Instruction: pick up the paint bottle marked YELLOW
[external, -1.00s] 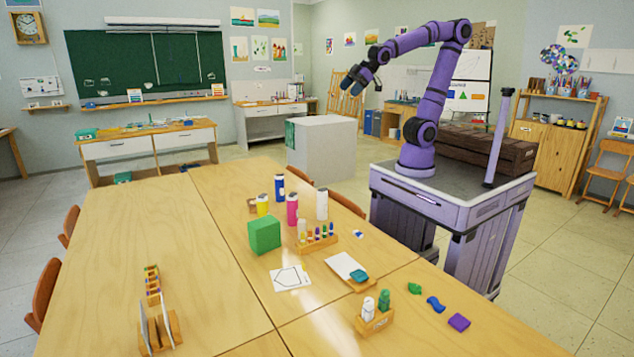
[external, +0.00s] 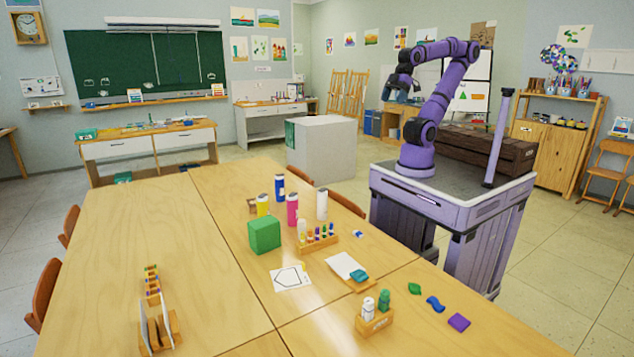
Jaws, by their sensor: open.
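A yellow bottle with a dark cap (external: 263,205) stands upright on the wooden table, behind the green cube; its label is too small to read. A blue bottle (external: 279,187), a pink bottle (external: 292,210) and a white bottle (external: 322,204) stand near it. My gripper (external: 396,92) is in the air, up and to the right of the bottles, well apart from them. It is open, with nothing seen between its fingers.
The green cube (external: 264,235) stands just in front of the yellow bottle. A wooden rack of small coloured items (external: 318,243) and a white sheet (external: 290,277) lie nearby. A wooden caddy with two bottles (external: 376,322) is nearer.

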